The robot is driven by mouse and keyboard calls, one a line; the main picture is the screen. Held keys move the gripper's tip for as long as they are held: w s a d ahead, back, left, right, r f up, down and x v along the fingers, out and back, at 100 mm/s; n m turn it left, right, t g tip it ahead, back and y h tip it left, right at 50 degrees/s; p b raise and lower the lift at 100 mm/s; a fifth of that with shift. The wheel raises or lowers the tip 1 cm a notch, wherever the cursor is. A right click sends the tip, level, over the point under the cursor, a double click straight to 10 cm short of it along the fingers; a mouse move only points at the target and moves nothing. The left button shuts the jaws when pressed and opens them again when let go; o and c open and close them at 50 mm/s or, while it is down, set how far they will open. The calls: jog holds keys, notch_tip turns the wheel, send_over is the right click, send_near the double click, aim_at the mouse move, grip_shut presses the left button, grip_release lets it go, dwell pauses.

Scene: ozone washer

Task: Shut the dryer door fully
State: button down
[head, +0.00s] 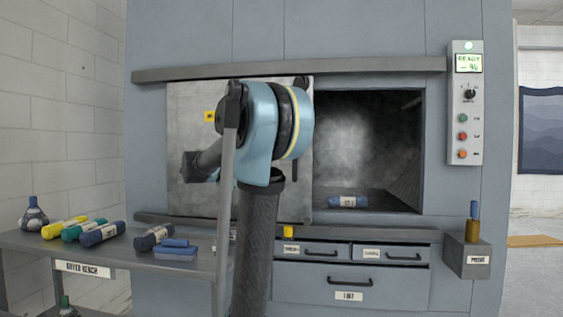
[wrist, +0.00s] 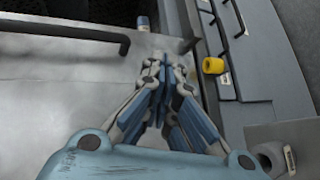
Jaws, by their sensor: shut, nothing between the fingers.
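The dryer door is a grey metal sliding panel (head: 190,110) on the left of the dryer front. It stands open, and the dark chamber opening (head: 370,130) shows to its right. In the wrist view the door's bare face (wrist: 50,90) fills the left side, with a dark bar handle (wrist: 65,28) near its edge by the opening. My gripper (wrist: 166,68) is shut and empty, over the lower part of the door near the bottom rail. I cannot tell whether it touches the door. My arm hides most of the handle area in the head view.
A blue roll (head: 347,202) lies in the chamber. A yellow piece (head: 288,231) sits below the bottom rail, above the drawers (head: 350,285). Coloured rolls lie on the left shelf (head: 200,262). A control panel (head: 467,110) and post box (head: 466,255) are on the right.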

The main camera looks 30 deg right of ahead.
jog(key=w+r+h, duration=0.4)
jog(key=w+r, duration=0.4)
jog(key=r, duration=0.2)
jog(key=s+d, duration=0.3)
jog(key=d, duration=0.9)
jog(key=shift+s+d+m+g, duration=0.25)
jog(key=shift+d+m+g, duration=0.05)
jog(key=shift+d+m, duration=0.1)
jog(key=shift+f, duration=0.1)
